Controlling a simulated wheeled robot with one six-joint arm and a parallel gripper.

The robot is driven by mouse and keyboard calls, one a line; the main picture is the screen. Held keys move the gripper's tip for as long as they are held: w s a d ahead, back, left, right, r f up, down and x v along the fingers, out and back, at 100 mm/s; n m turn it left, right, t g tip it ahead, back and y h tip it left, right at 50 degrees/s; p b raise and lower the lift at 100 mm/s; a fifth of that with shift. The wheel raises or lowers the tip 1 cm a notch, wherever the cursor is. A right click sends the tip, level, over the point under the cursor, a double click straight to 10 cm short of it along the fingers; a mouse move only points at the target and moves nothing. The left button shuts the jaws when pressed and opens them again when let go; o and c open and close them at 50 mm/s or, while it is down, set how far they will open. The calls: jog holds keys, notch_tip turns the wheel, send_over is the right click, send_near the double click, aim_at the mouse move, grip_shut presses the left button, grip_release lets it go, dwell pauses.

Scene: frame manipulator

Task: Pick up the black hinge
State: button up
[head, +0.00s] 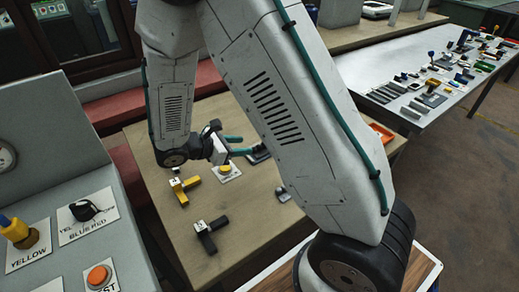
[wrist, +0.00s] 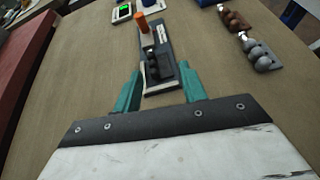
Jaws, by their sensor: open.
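A black piece with a pale metal block on it, which looks like the black hinge (head: 209,237), lies on the wooden table near its front edge in the head view. A similar yellow piece (head: 187,186) lies farther back. My gripper (head: 241,146) is open with teal fingers, well behind and to the right of the black piece. In the wrist view my gripper (wrist: 160,68) points at a dark panel (wrist: 154,83) with black knobs and an orange cylinder, with nothing visibly grasped. The black piece is not clearly seen in the wrist view.
A yellow button on a white plate (head: 227,172) stands near my gripper. A small grey part (head: 283,195) lies to the right. A grey console (head: 50,175) borders the table at left. My arm hides part of the table.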

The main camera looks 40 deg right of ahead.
aim_at(257, 146)
jog(key=shift+w+a+f+n+t, duration=0.15)
jog(key=shift+w+f+n, duration=0.15)
jog(key=shift+f, duration=0.3)
jog(key=shift+w+a+f+n+t, duration=0.1)
jog(key=shift+w+f+n+t, duration=0.1)
jog(key=shift+f+n, duration=0.3)
jog(key=shift+d+f+h, duration=0.25)
jog(key=shift+d+h, duration=0.05)
jog(key=shift+d, duration=0.05)
jog(key=x, duration=0.7)
jog(key=shift+w+r, duration=0.1)
jog(key=shift+w, duration=0.3)
jog(key=shift+c, duration=0.3)
grip_shut()
